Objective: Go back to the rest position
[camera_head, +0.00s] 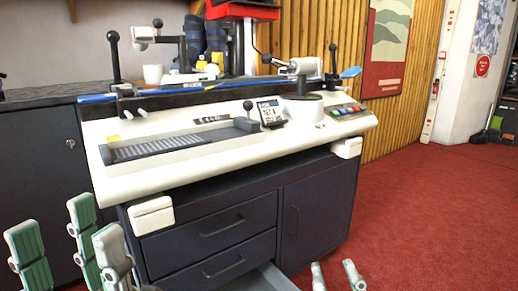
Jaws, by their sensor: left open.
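My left gripper (66,238) is at the lower left, in front of the bench. Its green and pale grey fingers stand apart with nothing between them. My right gripper (336,272) shows only as two pale fingertips at the bottom edge, spaced apart with nothing seen between them. The rest of it is out of frame. Both grippers appear clear of the binding machine (225,155).
The machine sits over a dark cabinet (215,220) with drawers and a door. A grey drawer (270,281) seems pulled out low down. A white cup (153,74) stands behind. Red carpet (440,220) is clear to the right.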

